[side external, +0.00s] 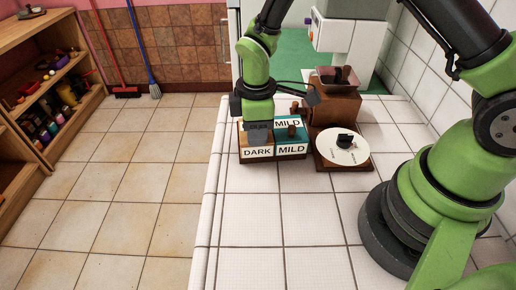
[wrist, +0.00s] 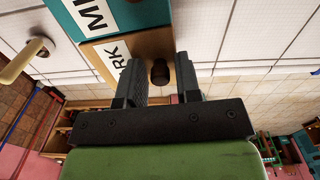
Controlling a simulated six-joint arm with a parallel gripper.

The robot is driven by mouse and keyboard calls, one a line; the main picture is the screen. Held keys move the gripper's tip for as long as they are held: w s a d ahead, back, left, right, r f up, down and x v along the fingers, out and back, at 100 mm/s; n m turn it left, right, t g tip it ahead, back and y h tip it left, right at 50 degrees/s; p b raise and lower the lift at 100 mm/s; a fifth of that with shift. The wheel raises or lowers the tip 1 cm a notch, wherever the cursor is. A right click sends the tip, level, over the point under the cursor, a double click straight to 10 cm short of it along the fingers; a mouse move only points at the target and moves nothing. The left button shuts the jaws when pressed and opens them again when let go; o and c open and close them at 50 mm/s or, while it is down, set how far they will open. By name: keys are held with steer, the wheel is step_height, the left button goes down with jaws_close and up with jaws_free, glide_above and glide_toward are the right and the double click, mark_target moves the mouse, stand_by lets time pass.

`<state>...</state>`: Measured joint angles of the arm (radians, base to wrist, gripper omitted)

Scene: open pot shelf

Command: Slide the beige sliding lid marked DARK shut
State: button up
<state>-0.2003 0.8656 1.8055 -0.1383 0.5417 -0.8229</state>
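A box with two labelled parts stands on the white tiled counter. Its DARK front (side external: 257,153) is on the left in the side view, and its teal MILD part (side external: 291,149) is on the right. The beige lid (wrist: 150,43) with part of the DARK label shows in the wrist view, with a dark round knob (wrist: 160,72). My gripper (side external: 258,135) points down over the DARK part and hides most of its top. In the wrist view my gripper (wrist: 159,75) is open, with the knob between its fingers and visible gaps beside it. How far the lid is open is hidden.
A brown grinder (side external: 335,107) stands just behind and right of the box. A white disc with a dark knob (side external: 343,147) lies on a brown base to the right. The counter in front is clear. Its left edge (side external: 207,215) drops to the floor.

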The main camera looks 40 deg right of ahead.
steer(key=shift+s+a, duration=0.2)
steer(key=shift+a, duration=0.05)
steer(key=shift+d+r, duration=0.1)
steer(key=shift+r, duration=2.35)
steer(key=shift+r, duration=0.15)
steer(key=s+d+r+m+t+y, duration=0.1)
steer(key=s+d+r+m+t, duration=0.2)
steer(key=r, duration=0.5)
steer(key=s+r+m+t, duration=0.1)
steer(key=s+r+m, duration=0.3)
steer(key=r, duration=0.3)
steer(key=s+r+m+t, duration=0.1)
steer(key=s+r+m, duration=0.1)
steer(key=s, duration=0.3)
steer(key=s+d+r+m+t+y, duration=0.1)
steer(key=s+r+m+t, duration=0.1)
steer(key=s+m, duration=0.3)
steer(key=shift+r, duration=0.3)
steer(key=shift+s, duration=0.1)
